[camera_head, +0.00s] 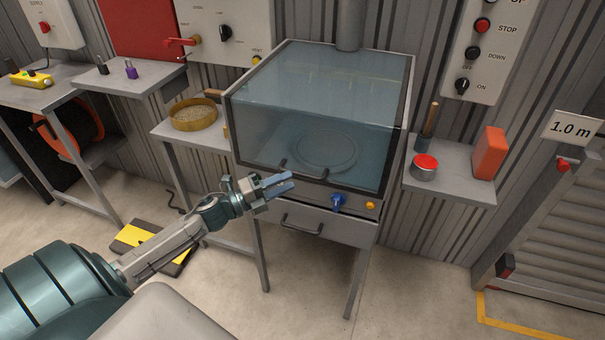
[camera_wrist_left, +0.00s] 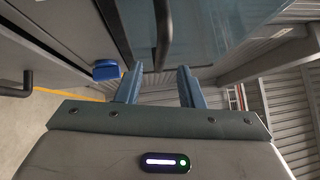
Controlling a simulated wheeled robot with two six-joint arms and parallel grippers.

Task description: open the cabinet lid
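The cabinet (camera_head: 325,125) has a clear, bluish glass lid (camera_head: 330,75) in a dark frame, and the lid is shut. A dark bar handle (camera_head: 308,175) is on the lid's lower front edge. My left gripper (camera_head: 286,182) is open and empty in front of the cabinet, close to the left part of this handle. In the left wrist view, the handle (camera_wrist_left: 162,38) appears as a dark bar in line with the gap between my fingertips (camera_wrist_left: 160,80). It looks just beyond the tips, and I cannot tell whether they touch. My right gripper is not in view.
Below the lid are a blue knob (camera_head: 338,202), a yellow button (camera_head: 370,206) and a drawer handle (camera_head: 302,226). A side shelf at left holds a round sieve (camera_head: 193,115). The right shelf holds a red-topped tin (camera_head: 425,168) and an orange block (camera_head: 488,153).

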